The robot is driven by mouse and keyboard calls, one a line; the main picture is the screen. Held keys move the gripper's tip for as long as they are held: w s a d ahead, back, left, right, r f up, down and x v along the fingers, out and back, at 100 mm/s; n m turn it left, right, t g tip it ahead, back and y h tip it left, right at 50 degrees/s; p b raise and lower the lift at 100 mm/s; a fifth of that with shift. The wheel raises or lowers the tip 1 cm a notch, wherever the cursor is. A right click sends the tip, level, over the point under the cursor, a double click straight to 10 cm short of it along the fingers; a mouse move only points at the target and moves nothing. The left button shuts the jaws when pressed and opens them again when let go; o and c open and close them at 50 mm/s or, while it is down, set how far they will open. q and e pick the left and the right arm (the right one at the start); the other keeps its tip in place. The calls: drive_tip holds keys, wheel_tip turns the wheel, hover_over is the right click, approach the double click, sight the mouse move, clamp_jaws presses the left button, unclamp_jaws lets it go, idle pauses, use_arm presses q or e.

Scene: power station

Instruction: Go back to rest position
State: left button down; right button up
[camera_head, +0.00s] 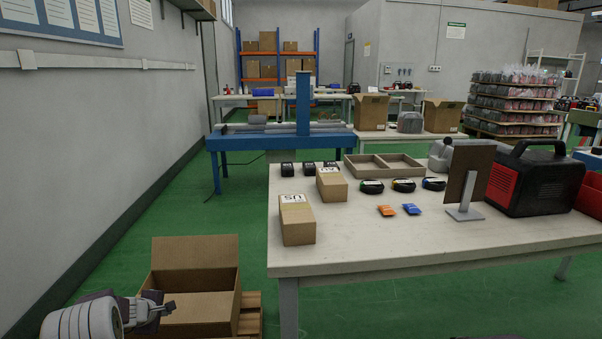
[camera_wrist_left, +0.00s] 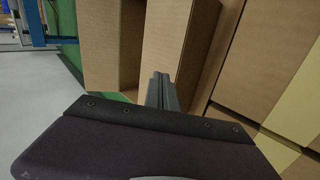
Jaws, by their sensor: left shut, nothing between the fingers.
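My left gripper (camera_head: 168,308) is at the lower left of the head view, in front of the near side of an open cardboard box (camera_head: 196,250) on the floor. Its fingers are together with nothing between them. In the left wrist view the shut fingers (camera_wrist_left: 162,88) point toward the box's cardboard walls (camera_wrist_left: 112,40). I cannot tell whether the fingers touch the box.
A table (camera_head: 370,238) stands at the right with two small boxes, black devices, a divided tray (camera_head: 383,166), a stand and a black-red power unit (camera_head: 535,180). The box rests on a wooden pallet (camera_head: 250,312).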

use_arm(q)
drive_tip(key=d+r+m+h+p, duration=0.2)
drive_tip(key=d+r+m+p, duration=0.15)
drive_tip(key=d+r, duration=1)
drive_tip(key=s+d+r+m+g+p, duration=0.2)
drive_tip(key=s+d+r+m, duration=0.2)
drive_tip(key=s+d+m, duration=0.5)
drive_tip(key=s+d+f+m+g+y, duration=0.1)
drive_tip(key=s+f+m+g, duration=0.2)
drive_tip(key=s, duration=0.9)
drive_tip(key=s+d+f+m+g, duration=0.2)
drive_tip(key=s+f, duration=0.2)
drive_tip(key=s, duration=0.7)
wheel_tip(320, 180, up, 38)
drive_tip(key=s+a+p, duration=0.1)
drive_tip(key=p, duration=3.8)
drive_tip(key=shift+a+g, duration=0.2)
drive_tip(key=shift+g, duration=0.1)
drive_tip(key=shift+m, duration=0.25)
